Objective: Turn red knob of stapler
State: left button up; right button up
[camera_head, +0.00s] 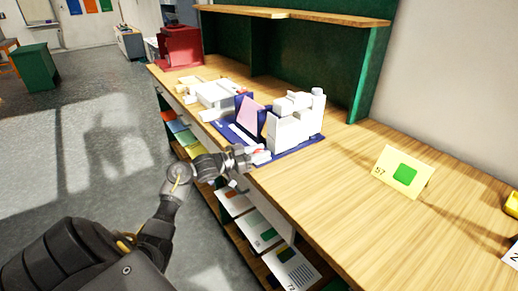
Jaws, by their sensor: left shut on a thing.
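A white stapler-like machine (293,122) stands on a blue base (308,143) on the wooden table. A pink sheet-like piece (247,112) leans upright at its left. My left arm reaches in from the lower left. My left gripper (250,156) is at the front corner of the blue base, at the table's front edge, and is shut on a small reddish part, which I take to be the red knob (262,154). The fingers hide most of it, so how far it is turned cannot be told. My right gripper is not in view.
Another white device (215,94) and a red machine (181,47) stand farther along the table (330,190). A yellow card with a green square (402,173) stands at the right. Shelves below hold several cards (257,230). A wooden shelf (300,14) runs above.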

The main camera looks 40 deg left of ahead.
pick_arm(q)
jog(key=shift+h, duration=0.3)
jog(key=o, duration=0.9)
jog(key=shift+c, duration=0.2)
jog(key=shift+o, duration=0.4)
